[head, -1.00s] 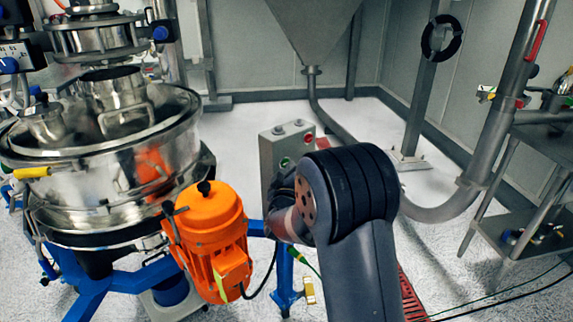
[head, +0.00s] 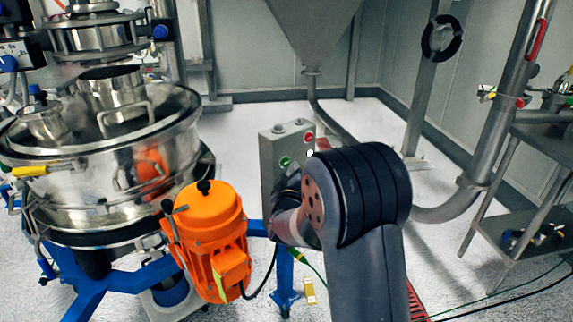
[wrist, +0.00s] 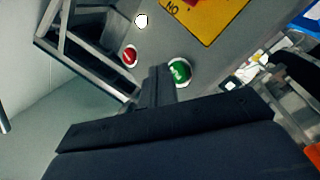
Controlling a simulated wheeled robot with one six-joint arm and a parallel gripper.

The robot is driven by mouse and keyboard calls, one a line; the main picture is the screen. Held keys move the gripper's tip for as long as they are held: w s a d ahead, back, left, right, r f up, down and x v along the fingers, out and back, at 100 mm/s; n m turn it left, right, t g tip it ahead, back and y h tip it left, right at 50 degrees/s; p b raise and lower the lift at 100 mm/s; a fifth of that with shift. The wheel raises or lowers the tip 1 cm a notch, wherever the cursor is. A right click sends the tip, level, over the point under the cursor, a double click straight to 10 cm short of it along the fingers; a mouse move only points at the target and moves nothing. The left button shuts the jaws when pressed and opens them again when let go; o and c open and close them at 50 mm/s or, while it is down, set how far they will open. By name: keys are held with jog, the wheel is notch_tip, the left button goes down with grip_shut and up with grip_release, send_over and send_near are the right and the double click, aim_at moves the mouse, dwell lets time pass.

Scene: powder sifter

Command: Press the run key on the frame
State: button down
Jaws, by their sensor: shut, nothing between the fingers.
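The run key appears to be the green button (wrist: 180,72) on a grey control box; its white lettering is too small to read surely. A red button (wrist: 129,57) sits to its left. My gripper (wrist: 161,72) is shut and empty. In the wrist view its tips lie between the buttons, close to the green one's left edge; I cannot tell whether they touch. In the head view my arm hides the gripper.
An orange motor (head: 208,240) and the steel sifter (head: 100,165) on a blue frame (head: 95,290) stand left of the box. A hopper (head: 312,30) is behind. A bent steel pipe (head: 500,110) and a table are at right. A yellow plate (wrist: 212,20) is above the green button.

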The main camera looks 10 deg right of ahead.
jog(key=shift+s+d+b, duration=0.3)
jog(key=shift+s+d, duration=0.15)
jog(key=shift+s, duration=0.25)
jog(key=shift+s+d+b, duration=0.25)
jog(key=shift+s+d, duration=0.2)
jog(key=shift+s, duration=0.3)
jog(key=shift+s+d+b, duration=0.3)
jog(key=shift+s+d, duration=0.15)
jog(key=shift+s, duration=0.25)
jog(key=shift+s+d, duration=0.55)
jog(key=shift+s, duration=0.25)
jog(key=shift+s+d, duration=0.5)
jog(key=shift+s, duration=0.3)
